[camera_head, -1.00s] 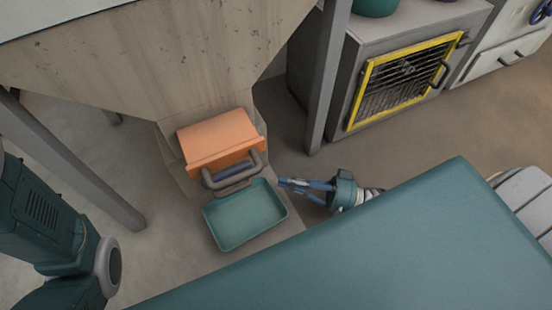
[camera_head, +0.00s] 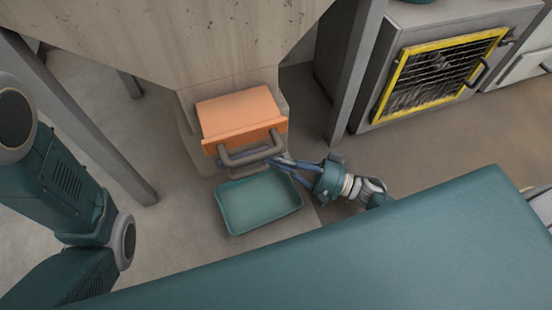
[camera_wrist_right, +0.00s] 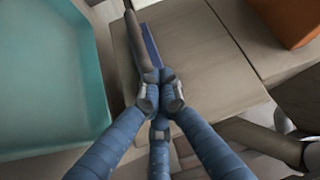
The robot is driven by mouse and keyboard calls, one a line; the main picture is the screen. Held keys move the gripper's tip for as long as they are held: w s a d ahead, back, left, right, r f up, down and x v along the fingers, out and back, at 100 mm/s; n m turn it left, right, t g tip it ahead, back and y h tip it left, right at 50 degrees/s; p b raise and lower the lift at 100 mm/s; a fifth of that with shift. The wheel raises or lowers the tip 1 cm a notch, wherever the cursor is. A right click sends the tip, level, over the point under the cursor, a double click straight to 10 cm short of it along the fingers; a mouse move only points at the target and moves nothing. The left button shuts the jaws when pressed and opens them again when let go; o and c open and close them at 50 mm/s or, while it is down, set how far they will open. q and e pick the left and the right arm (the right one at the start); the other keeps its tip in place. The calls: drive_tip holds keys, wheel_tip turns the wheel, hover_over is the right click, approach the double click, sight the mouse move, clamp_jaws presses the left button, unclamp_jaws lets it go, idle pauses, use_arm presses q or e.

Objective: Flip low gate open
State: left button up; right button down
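The low gate is an orange box-like flap (camera_head: 241,115) at the foot of the hopper, with a grey U-shaped handle (camera_head: 252,155) on its front. Its orange part shows at the top right of the right wrist view (camera_wrist_right: 288,18). My right gripper (camera_head: 277,162) has its blue fingers at the right end of the handle. In the right wrist view its fingertips (camera_wrist_right: 159,76) are drawn together at the near end of a grey bar; whether they touch it is unclear. My left arm is at the left, its gripper out of view.
A teal tray (camera_head: 223,213) lies on the floor just below the gate. The hopper (camera_head: 215,45) rises above, with grey legs (camera_head: 357,75) on either side. A cabinet with a yellow-framed grille (camera_head: 397,75) stands at the upper right.

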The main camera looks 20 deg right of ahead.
drive_tip(key=s+p, duration=0.7)
drive_tip(key=s, duration=0.2)
drive_tip(key=shift+d+f, duration=0.1)
drive_tip(key=v, duration=1.2)
drive_tip(key=shift+w, duration=0.25)
drive_tip(key=shift+d, duration=0.2)
